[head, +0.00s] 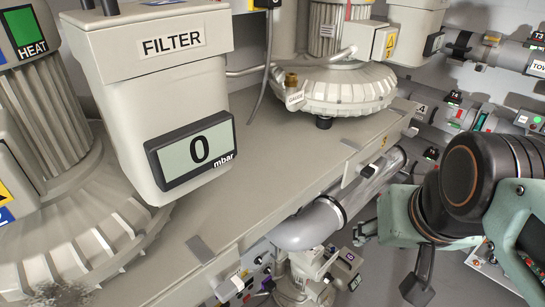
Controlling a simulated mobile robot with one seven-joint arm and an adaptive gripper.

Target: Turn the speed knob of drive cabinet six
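No cabinet that I can read as drive cabinet six shows in the head view. Small panels with knobs and buttons stand low behind the bench edge, one at the lower middle (250,284) and one at the right (485,262), partly behind my arm. Their numbers are too small to read. My gripper (389,264) is at the right, beyond the bench edge. Its two dark fingertips look spread apart, with nothing seen between them. It appears clear of the panels, but its depth is hard to judge.
A beige bench (255,190) fills the middle. A grey pipe (315,222) bends below the bench edge. Labelled tubes line the right wall.

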